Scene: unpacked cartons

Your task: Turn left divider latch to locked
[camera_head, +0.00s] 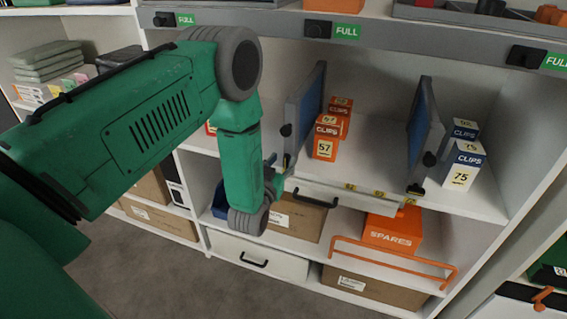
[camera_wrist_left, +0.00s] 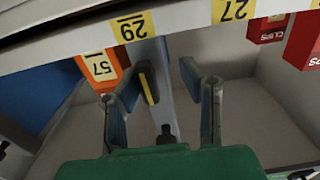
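The left divider (camera_head: 306,108) is an upright grey-framed panel with a blue face on the middle shelf. It has a black knob (camera_head: 286,130) on its front edge. In the left wrist view, which is upside down, the divider (camera_wrist_left: 178,97) runs between my fingers. A dark latch (camera_wrist_left: 148,82) with a yellow stripe sits low on it, near the left finger in the picture; contact is unclear. The black knob (camera_wrist_left: 167,134) is nearer the palm. My left gripper (camera_head: 276,166) is at the divider's front lower end. Its fingers (camera_wrist_left: 165,80) are apart. My right gripper is out of view.
Orange clip boxes (camera_head: 326,138) stand right of the left divider. The right divider (camera_head: 424,125) and blue-white clip boxes (camera_head: 463,165) are further right. A label strip (camera_head: 345,197) edges the shelf. Below are an orange spares box (camera_head: 393,232) and an orange rail (camera_head: 395,259).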

